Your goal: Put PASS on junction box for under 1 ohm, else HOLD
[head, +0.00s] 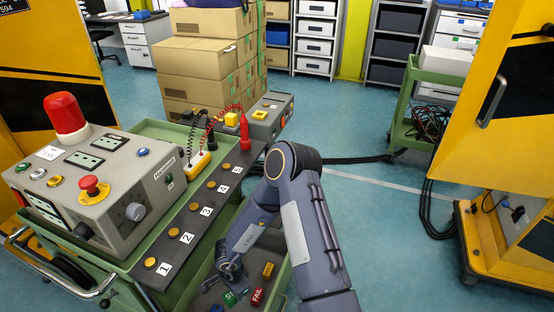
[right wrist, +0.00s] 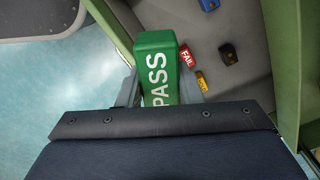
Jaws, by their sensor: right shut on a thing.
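My right gripper (right wrist: 160,95) is shut on the green PASS block (right wrist: 157,62), which fills the middle of the right wrist view. In the head view my right arm reaches down into the lower tray, with the gripper (head: 232,272) low over it and green (head: 230,298) showing beside it. A red FAIL block (head: 257,296) and a yellow block (head: 268,270) lie in the tray; both show in the right wrist view as red (right wrist: 187,55) and yellow (right wrist: 201,80). I cannot tell which box is the junction box. No resistance reading is legible. My left gripper is not in view.
A grey console (head: 110,185) with a red lamp stands on the green cart. A dark strip (head: 190,220) carries numbered brass contacts. A red probe (head: 245,132) and black probe stand at its far end. A grey box (head: 270,112) sits behind. Orange cabinets flank the sides.

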